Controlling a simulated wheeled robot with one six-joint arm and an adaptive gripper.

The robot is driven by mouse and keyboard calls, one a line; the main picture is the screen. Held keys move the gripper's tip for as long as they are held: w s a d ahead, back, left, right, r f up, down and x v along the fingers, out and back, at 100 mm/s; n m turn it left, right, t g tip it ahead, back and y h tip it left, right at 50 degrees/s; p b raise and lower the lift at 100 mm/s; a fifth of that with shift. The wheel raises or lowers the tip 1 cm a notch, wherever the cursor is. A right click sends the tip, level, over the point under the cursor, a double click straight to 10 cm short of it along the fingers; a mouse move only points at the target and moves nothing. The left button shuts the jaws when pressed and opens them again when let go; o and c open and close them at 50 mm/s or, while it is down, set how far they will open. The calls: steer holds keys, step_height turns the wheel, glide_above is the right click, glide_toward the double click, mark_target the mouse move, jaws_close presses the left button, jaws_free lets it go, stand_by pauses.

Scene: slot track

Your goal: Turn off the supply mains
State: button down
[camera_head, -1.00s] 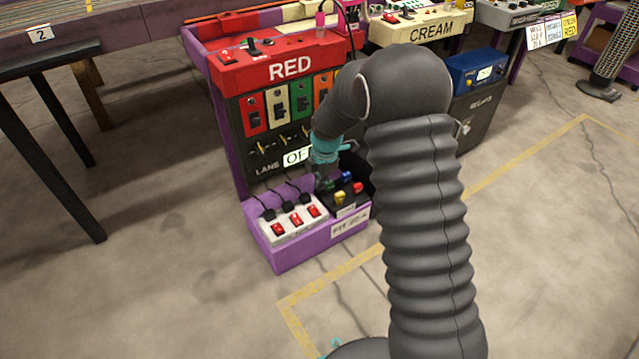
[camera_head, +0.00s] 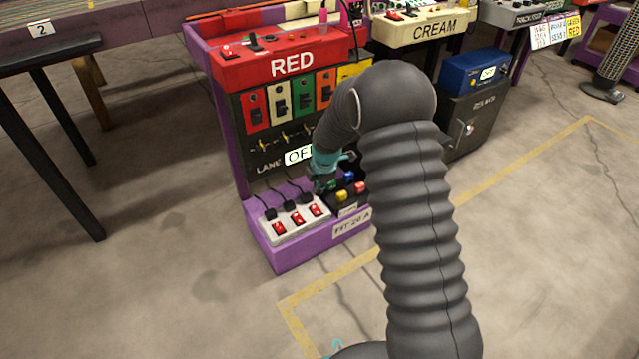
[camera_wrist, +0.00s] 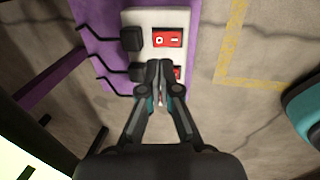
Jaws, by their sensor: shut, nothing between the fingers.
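A white power strip (camera_head: 268,236) with three red rocker switches lies in the purple tray (camera_head: 285,256) at the foot of the RED stand. Black plugs with cords sit along its back edge. In the wrist view, one red rocker (camera_wrist: 168,38) is clear, and a second (camera_wrist: 178,73) is partly hidden behind my fingertips. My gripper (camera_wrist: 160,66) is shut and empty, over the strip between that second rocker and a black plug. I cannot tell whether it touches. In the head view, my gripper (camera_head: 318,182) is near the strip's far side, its tips hard to make out. No supply mains label is readable.
A dark block (camera_head: 346,201) with yellow, blue and red pieces sits right of the strip. The RED panel (camera_head: 292,66) with coloured switch plates rises behind. A RELAYS cabinet (camera_head: 478,115) stands to the right. The floor in front is clear.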

mark_target(316, 206)
steer(key=x, duration=0.8)
steer(key=shift+b, duration=0.4)
